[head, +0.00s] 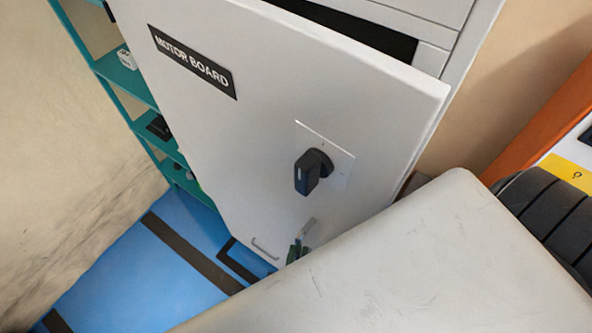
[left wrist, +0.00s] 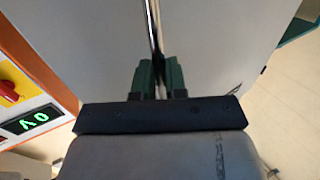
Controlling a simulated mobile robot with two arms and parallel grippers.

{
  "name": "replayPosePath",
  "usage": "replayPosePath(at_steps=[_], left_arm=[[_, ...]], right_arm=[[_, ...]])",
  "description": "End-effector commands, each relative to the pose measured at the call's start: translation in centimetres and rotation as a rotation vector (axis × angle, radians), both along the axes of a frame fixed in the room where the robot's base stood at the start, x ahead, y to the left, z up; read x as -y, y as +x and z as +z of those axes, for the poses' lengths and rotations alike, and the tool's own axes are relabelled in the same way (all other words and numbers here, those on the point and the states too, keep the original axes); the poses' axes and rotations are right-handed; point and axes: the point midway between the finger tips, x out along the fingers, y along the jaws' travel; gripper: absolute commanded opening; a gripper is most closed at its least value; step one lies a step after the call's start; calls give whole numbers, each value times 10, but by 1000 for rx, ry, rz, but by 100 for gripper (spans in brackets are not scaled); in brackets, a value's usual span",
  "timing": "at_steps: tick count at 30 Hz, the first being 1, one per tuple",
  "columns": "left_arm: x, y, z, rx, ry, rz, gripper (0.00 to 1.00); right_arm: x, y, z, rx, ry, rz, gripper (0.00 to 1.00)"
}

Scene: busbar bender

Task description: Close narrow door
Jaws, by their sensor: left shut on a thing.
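A white cabinet door (head: 235,110) with a "MOTOR BOARD" label and a black rotary knob (head: 314,171) fills the middle of the head view. It stands ajar, with a dark gap along its top edge. I cannot tell if it is the narrow door. My left gripper (head: 298,250) is low on the door's front, its green fingers by a slim metal handle (head: 308,228). In the left wrist view the gripper (left wrist: 158,76) is shut on a thin metal strip (left wrist: 154,25), seemingly that handle; the fingers hide the grasp. My right gripper is not in view.
A teal shelf (head: 130,78) stands behind the door at left. The blue floor (head: 185,235) with dark stripes is clear there. An orange machine (head: 545,115) stands at right; its panel shows a red switch (left wrist: 9,92) and a green display (left wrist: 33,122).

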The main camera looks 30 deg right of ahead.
Motion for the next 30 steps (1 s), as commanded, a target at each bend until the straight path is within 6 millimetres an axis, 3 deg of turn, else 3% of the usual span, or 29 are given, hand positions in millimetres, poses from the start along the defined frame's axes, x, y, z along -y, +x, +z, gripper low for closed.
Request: replayPosePath(at_steps=[10,11,15,16,25,30], left_arm=[[0,0,0,4,3,-1,0],[0,0,0,4,3,-1,14],[0,0,0,2,2,-1,35],[0,0,0,2,2,-1,37],[-2,-2,-1,-1,2,-1,37],[-15,-20,-4,-3,3,-2,37]], right_arm=[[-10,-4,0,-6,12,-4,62],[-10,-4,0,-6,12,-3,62],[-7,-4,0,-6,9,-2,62],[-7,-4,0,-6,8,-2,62],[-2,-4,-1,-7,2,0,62],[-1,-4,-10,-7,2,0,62]])
